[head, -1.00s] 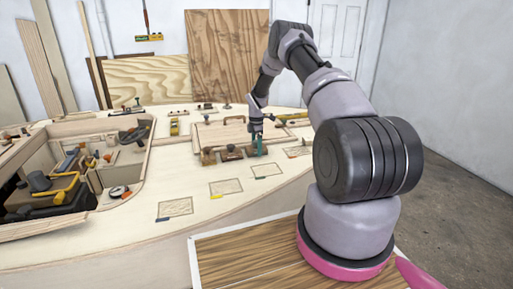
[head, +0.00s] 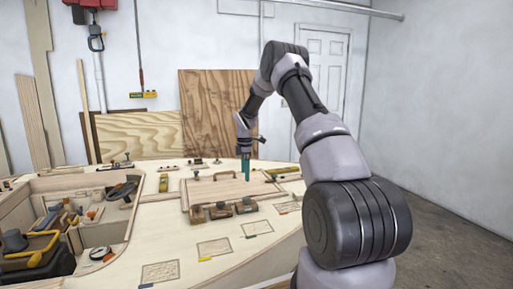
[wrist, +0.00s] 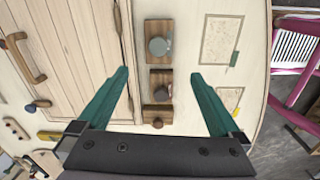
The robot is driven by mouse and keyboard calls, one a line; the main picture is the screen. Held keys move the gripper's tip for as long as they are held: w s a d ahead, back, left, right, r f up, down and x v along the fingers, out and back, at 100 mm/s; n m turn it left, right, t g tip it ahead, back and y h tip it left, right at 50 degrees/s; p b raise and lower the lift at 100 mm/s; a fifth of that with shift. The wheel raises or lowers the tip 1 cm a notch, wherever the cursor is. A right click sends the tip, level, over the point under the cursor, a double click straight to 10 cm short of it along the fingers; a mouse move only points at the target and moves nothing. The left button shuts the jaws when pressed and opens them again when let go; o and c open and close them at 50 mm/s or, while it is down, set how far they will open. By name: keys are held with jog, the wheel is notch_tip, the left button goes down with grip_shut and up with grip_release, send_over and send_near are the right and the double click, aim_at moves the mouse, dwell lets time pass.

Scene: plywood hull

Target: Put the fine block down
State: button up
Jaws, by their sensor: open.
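Three wooden blocks with round knobs stand in a row: a left one (head: 196,215), a middle one (head: 221,211) and a right one (head: 246,206). I cannot tell by its look which is the fine block. In the wrist view the row shows as a large block (wrist: 149,60) with a grey knob, a block with a dark knob (wrist: 153,78) and a partly seen block (wrist: 148,113). My gripper (head: 246,176) is open and empty, raised above the row. In the wrist view my gripper (wrist: 160,75) has its teal fingers spread to either side of the row, touching no block.
A plank panel (head: 225,188) with handles lies behind the blocks. Outlined rectangles with coloured tabs, such as the near one (head: 160,272), lie in front on the plywood deck (head: 120,255). A tool-filled recess (head: 50,215) is at the left. The deck between is clear.

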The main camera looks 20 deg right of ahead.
jog(key=s+a+r+m+t, duration=0.1)
jog(key=s+a+r+m, duration=0.15)
jog(key=s+r, duration=0.5)
jog(key=s+a+r+m+t, duration=0.1)
jog(key=s+r+m, duration=0.35)
jog(key=r, duration=0.65)
jog(key=s+a+r+m+t, duration=0.1)
jog(key=s+a+r+m, duration=0.15)
jog(key=s+r, duration=0.6)
jog(key=s+a+r+m+t+y, duration=0.1)
jog(key=s+m, duration=0.4)
jog(key=s, duration=0.6)
jog(key=s+a+r+m+t+y, duration=0.1)
jog(key=s+r+m, duration=0.3)
jog(key=s, duration=0.8)
jog(key=shift+s+a+r+m+t, duration=0.15)
jog(key=shift+s+a+m+t, duration=0.1)
jog(key=shift+a+m+t, duration=0.65)
jog(key=shift+d, duration=0.15)
